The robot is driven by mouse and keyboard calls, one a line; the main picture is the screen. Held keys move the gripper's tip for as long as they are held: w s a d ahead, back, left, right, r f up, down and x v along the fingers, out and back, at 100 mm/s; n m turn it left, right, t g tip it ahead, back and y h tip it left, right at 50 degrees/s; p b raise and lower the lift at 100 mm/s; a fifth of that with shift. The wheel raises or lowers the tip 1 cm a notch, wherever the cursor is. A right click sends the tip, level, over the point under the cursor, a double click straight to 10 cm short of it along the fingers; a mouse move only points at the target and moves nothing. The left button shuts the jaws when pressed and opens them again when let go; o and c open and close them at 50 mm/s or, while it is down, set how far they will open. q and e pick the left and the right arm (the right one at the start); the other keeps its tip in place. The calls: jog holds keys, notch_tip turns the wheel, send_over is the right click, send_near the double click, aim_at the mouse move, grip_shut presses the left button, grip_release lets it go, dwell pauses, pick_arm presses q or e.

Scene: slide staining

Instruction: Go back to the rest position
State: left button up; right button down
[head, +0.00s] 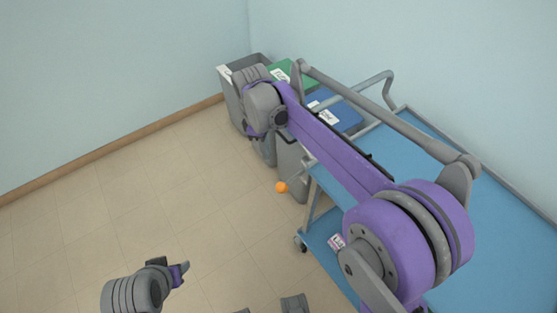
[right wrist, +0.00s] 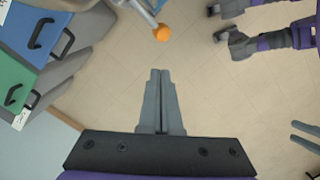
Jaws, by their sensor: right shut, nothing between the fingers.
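My right arm reaches across the head view from the lower right, over the blue cart, toward the bins. My right gripper (head: 270,160) points down beside the bins, and its fingertips are hard to make out there. In the right wrist view the right gripper (right wrist: 160,72) has its two grey fingers together, with nothing between them. My left gripper (head: 184,268) is at the lower left of the head view, over bare floor. It appears small and side-on, so its finger gap is unclear.
An orange knob (head: 281,187) sits on a grey bar by the blue cart (head: 490,215). Behind the arm stand an open grey bin (head: 228,92), a green-lidded bin (head: 300,78) and a blue-lidded bin (head: 345,112). The tiled floor (head: 130,195) is clear at left.

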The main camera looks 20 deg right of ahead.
jog(key=s+d+r+m+t+p, duration=0.1)
jog(key=s+d+m+t+p, duration=0.1)
jog(key=s+m, duration=0.2)
jog(key=s+d+r+m+t+p, duration=0.1)
jog(key=s+d+m+t+p, duration=0.1)
jog(key=s, duration=0.8)
jog(key=s+d+r+m+t+y+p, duration=0.1)
jog(key=s+d+r+m+t+p, duration=0.1)
jog(key=s+m, duration=0.4)
jog(key=shift+s+d+p, duration=0.85)
jog(key=shift+s+p, duration=0.05)
jog(key=shift+s, duration=0.2)
